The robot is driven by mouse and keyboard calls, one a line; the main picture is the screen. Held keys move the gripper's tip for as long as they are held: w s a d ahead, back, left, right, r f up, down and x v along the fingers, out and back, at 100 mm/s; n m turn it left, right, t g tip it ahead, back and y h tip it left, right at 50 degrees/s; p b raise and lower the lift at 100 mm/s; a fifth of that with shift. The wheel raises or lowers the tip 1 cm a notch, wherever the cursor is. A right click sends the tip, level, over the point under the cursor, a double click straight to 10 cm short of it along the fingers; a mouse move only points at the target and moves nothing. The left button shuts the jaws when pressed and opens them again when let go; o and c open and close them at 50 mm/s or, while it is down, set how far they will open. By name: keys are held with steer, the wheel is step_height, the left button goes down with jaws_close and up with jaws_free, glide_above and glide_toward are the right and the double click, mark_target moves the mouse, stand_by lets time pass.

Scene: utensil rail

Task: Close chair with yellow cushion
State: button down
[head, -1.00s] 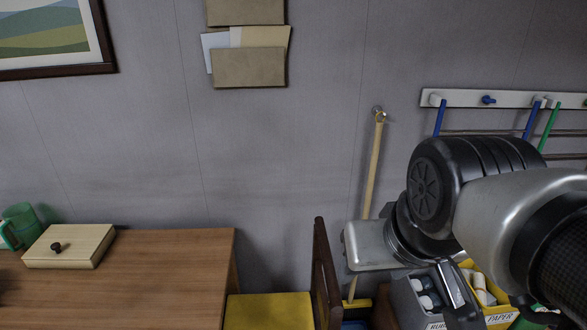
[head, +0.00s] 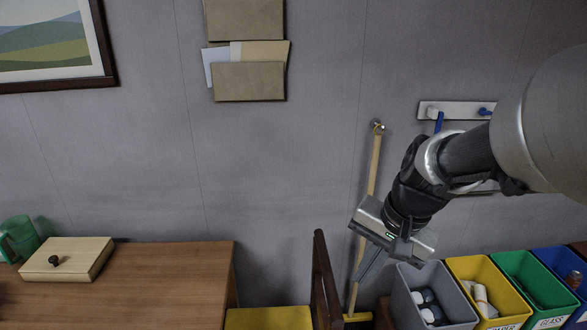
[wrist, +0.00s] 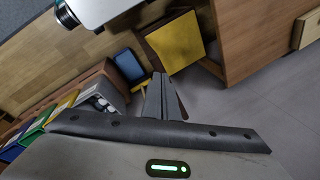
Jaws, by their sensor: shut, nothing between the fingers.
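The chair's yellow cushion (head: 268,318) shows at the bottom of the head view, just right of the wooden table (head: 130,280). Its dark wooden backrest (head: 325,280) stands at the cushion's right side, seen nearly edge-on. The cushion also shows in the wrist view (wrist: 175,42), beside the table (wrist: 255,40). My gripper (head: 365,272) is to the right of the backrest, apart from it, pointing down and left. Its fingers (wrist: 163,98) are together and empty. The chair's legs are mostly hidden.
Grey (head: 435,297), yellow (head: 488,290), green (head: 535,287) and blue bins stand at the right. A broom (head: 372,175) hangs on the wall behind my gripper. A peg rail (head: 460,110) is at upper right.

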steer(key=w+d+f+m+g+y, duration=0.1)
steer(key=w+d+f+m, duration=0.2)
steer(key=f, duration=0.5)
steer(key=w+d+f+m+g, duration=0.1)
steer(key=d+f+m, duration=0.25)
steer(key=f, duration=0.45)
steer(key=w+d+f+m+y, duration=0.1)
steer(key=w+d+f+m, duration=0.2)
steer(key=f, duration=0.6)
steer(key=s+a+f+m+b, duration=0.1)
steer(key=a+f+b, duration=0.1)
steer(key=a+f, duration=0.5)
steer(key=shift+s+a+f, duration=0.25)
steer(key=shift+f, duration=0.65)
steer(key=shift+m, duration=0.25)
